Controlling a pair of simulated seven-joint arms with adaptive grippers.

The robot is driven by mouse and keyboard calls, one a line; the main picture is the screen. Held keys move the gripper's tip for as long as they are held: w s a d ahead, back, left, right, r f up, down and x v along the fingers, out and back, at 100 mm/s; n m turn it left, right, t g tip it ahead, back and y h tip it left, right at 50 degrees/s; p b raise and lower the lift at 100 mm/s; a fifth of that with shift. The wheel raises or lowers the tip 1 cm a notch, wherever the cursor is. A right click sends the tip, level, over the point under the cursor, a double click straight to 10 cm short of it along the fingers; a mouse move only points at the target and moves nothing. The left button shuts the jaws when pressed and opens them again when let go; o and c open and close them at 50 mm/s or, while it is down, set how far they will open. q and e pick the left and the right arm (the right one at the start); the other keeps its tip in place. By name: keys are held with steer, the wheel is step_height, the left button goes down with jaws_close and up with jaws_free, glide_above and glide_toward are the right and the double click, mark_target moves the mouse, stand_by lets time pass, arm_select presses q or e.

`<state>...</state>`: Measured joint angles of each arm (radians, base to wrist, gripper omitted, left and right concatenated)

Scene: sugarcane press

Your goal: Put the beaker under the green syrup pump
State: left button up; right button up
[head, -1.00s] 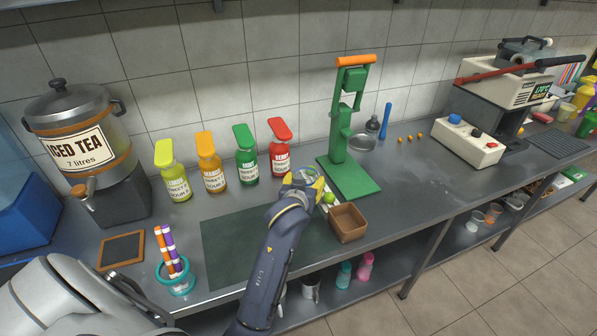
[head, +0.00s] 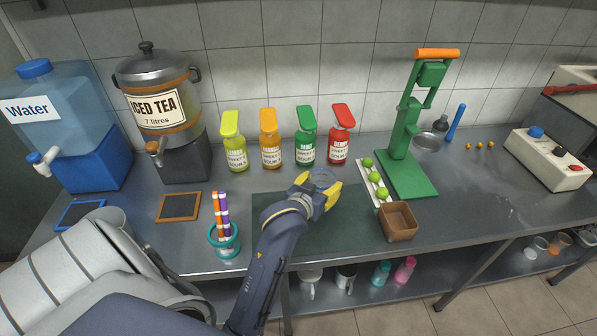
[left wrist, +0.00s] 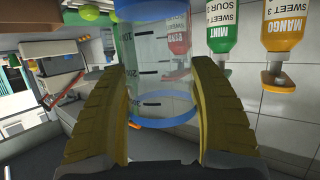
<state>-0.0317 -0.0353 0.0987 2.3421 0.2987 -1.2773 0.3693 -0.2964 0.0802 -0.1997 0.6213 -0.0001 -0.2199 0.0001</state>
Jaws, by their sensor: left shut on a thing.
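My left gripper (head: 321,190) is shut on a clear beaker (head: 322,178) with blue rims. It holds the beaker above the dark mat, in front of the red and green syrup bottles. In the left wrist view the beaker (left wrist: 160,75) stands between my yellow fingers (left wrist: 155,95), with black measuring marks and no visible liquid. The green syrup pump (head: 306,137) stands at the back, between the orange and red bottles. It also shows in the left wrist view (left wrist: 221,30), which looks upside down. The beaker is in front of the green pump and to its right, apart from it. My right gripper is not seen.
The red bottle (head: 340,140) stands right of the green one, the orange (head: 270,145) and yellow (head: 235,150) left. A lime tray (head: 383,198), brown box (head: 398,222) and green press (head: 408,170) are at right. The dark mat (head: 345,230) is clear.

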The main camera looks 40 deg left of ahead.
arm_select(q)
steer(key=w+a, duration=1.3)
steer(key=w, duration=0.1)
steer(key=shift+f, duration=3.05)
steer(key=shift+w+a+f, duration=0.1)
steer(key=shift+a+f, duration=0.05)
steer(key=shift+f, duration=0.3)
steer(key=shift+f, duration=0.1)
steer(key=o, duration=1.3)
steer(key=v, duration=1.2)
